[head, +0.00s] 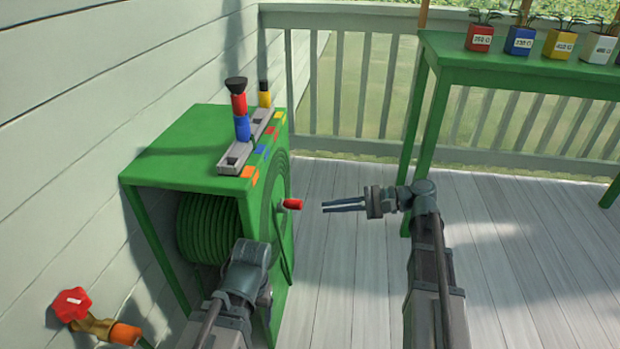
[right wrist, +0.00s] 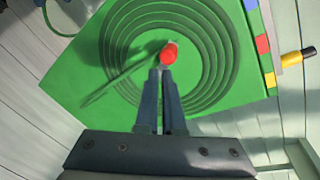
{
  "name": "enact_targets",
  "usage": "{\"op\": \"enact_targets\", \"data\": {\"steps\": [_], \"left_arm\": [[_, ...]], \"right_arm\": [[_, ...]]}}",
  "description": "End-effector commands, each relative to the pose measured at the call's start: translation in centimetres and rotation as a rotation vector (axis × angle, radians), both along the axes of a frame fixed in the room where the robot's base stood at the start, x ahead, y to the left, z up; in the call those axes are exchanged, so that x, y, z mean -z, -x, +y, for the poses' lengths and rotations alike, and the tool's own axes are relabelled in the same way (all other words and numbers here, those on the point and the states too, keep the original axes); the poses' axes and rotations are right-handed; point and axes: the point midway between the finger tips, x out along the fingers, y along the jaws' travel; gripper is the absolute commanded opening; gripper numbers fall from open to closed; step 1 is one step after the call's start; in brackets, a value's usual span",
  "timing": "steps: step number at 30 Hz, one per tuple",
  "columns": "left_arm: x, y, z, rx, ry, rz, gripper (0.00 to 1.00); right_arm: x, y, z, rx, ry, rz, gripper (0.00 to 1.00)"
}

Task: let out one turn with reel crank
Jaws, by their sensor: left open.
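The green hose reel (head: 155,180) stands against the siding, with a coiled green hose (head: 205,228) inside. Its crank has a red knob (head: 293,204) sticking out from the ringed side disc. A dark green bar (head: 287,262) runs down the disc. In the right wrist view the red knob (right wrist: 169,54) lies just beyond the fingertips. My right gripper (head: 324,207) points left at the knob, a short gap away. Its fingers are close together, a narrow slit between them, holding nothing. My left gripper (head: 250,255) is low in front of the reel; its fingers are hidden.
A grey rail (head: 235,158) on the reel top holds coloured upright pieces. A red-handled tap (head: 72,303) is at the lower left. A green table (head: 480,62) with several labelled pots stands at the back right. The deck right of the reel is clear.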

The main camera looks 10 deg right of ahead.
Motion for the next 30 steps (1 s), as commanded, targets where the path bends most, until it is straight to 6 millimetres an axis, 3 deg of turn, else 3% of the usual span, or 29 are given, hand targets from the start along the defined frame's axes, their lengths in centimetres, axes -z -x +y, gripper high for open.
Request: {"op": "enact_targets", "data": {"steps": [1,9,17,24,30], "left_arm": [[-3.7,0.0,0.0,0.0,0.0,0.001,0.76],[-11.1,0.1,0.0,0.0,0.0,0.003,0.76],[-18.5,0.1,0.0,-0.001,0.0,0.005,0.76],[-26.1,0.1,0.0,-0.001,0.001,0.007,0.76],[-31.4,0.2,0.0,-0.001,0.0,0.008,0.76]], "right_arm": [[-2.3,-0.5,1.2,-0.024,0.062,0.012,0.0],[-3.5,-1.5,4.7,-0.12,0.38,0.047,0.0],[-6.1,-2.3,6.7,-0.22,0.687,0.036,0.0],[-10.4,-3.4,7.8,-0.33,0.999,-0.019,0.0],[-14.5,-4.7,8.3,-0.414,1.239,-0.088,0.0]]}}
